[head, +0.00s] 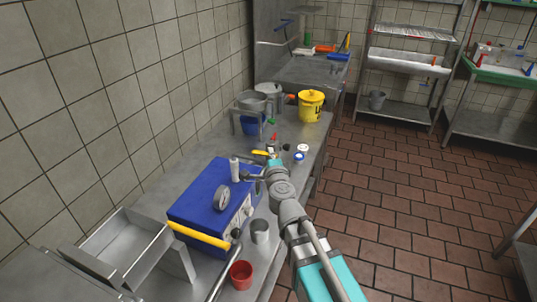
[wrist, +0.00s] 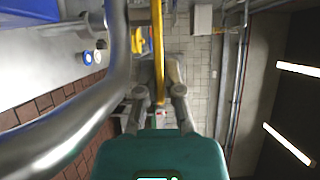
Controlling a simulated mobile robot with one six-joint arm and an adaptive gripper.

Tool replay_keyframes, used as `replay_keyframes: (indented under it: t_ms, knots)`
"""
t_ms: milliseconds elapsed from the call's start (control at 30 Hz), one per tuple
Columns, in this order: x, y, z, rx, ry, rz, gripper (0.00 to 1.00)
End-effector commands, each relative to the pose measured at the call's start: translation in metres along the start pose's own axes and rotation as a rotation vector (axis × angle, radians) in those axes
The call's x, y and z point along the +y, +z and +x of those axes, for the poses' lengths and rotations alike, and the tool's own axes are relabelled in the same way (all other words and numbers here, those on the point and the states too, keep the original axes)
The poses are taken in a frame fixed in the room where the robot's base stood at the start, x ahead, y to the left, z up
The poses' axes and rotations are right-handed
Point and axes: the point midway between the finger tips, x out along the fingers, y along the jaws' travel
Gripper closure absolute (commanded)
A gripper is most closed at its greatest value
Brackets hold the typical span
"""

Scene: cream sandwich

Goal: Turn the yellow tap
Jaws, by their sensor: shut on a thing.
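The yellow tap shows as a small yellow lever (head: 261,153) on the metal counter in the head view, right at the tip of my gripper (head: 268,164). In the wrist view a long thin yellow bar (wrist: 158,45), which looks like the tap lever, runs down from the top between the two fingers of my gripper (wrist: 160,92). The fingers are shut on it. The base of the tap is hidden.
A thick curved metal pipe (wrist: 110,90) passes close on the left in the wrist view. A blue box (head: 205,190) with a yellow handle (head: 200,235), a metal cup (head: 260,230), a red cup (head: 241,275) and a yellow bucket (head: 311,106) stand on the counter (head: 180,205).

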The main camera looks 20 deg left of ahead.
Motion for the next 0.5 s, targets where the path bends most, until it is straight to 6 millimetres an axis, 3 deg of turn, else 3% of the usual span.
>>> replay_keyframes:
  t_ms: [200, 233, 400, 500]
  knots:
    - [-0.0002, 0.0014, 0.0014, -0.004, 0.0, 0.0, 1.0]
    - [-0.0002, 0.0014, 0.0014, -0.004, 0.0, 0.0, 0.89]
    - [-0.0002, 0.0009, 0.0013, -0.003, 0.0, 0.0, 0.58]
    - [0.0, 0.0005, 0.0009, -0.002, 0.0, 0.0, 0.56]
